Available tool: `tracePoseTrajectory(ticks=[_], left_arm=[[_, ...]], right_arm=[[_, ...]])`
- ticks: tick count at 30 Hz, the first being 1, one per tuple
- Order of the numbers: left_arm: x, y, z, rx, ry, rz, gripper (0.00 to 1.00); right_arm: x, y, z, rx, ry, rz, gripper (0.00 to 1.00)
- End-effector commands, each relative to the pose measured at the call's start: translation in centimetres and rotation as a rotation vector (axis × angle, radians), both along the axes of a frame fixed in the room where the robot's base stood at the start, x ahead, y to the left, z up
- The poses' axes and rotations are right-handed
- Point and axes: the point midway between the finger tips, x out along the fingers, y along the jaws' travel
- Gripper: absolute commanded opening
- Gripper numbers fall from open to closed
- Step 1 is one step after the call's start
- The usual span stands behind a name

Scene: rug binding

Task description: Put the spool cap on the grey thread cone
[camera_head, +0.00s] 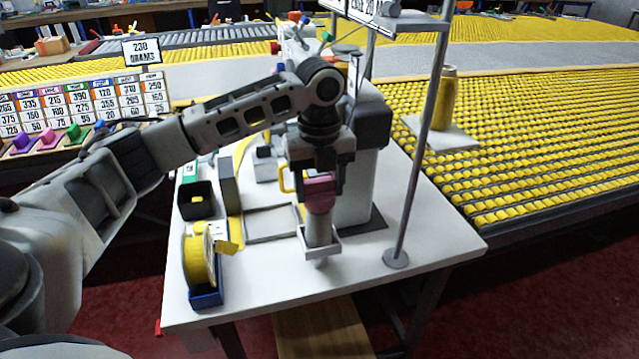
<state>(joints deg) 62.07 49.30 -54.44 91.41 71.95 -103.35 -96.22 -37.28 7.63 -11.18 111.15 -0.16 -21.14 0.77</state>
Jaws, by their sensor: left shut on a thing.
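My left gripper (318,187) reaches in from the left and points down, shut on a pink piece that looks like the spool cap (319,196). The grey thread cone (318,232) stands upright on a small white holder (333,247) near the front of the white table. The pink cap is right over the top of the cone and hides it. I cannot tell whether they touch or a small gap is left. My right gripper is not in view.
A blue tape dispenser (207,297) with a yellow roll stands at the table's (290,300) front left. A black bin (195,203) is behind it. A grey post (413,190) rises right of the cone, and a machine (358,185) stands close behind. The front table strip is clear.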

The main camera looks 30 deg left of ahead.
Motion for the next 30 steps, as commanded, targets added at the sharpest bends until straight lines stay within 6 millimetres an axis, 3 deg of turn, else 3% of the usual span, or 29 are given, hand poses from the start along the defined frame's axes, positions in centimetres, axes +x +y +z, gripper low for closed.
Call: tracePoseTrajectory(ticks=[13,14,16,25,30], left_arm=[[0.0,0.0,-1.1,0.0,0.0,0.001,0.34],[0.0,0.0,-1.1,0.0,0.0,0.0,0.58],[0.0,0.0,-1.1,0.0,0.0,0.0,0.77],[0.0,0.0,-1.0,0.0,0.0,0.0,0.77],[0.1,0.0,0.6,0.0,-0.005,0.0,0.77]], right_arm=[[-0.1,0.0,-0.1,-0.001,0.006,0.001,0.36],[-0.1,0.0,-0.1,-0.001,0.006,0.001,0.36],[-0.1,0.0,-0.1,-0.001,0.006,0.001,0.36],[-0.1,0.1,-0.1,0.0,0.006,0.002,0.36],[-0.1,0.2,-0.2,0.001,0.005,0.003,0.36]])
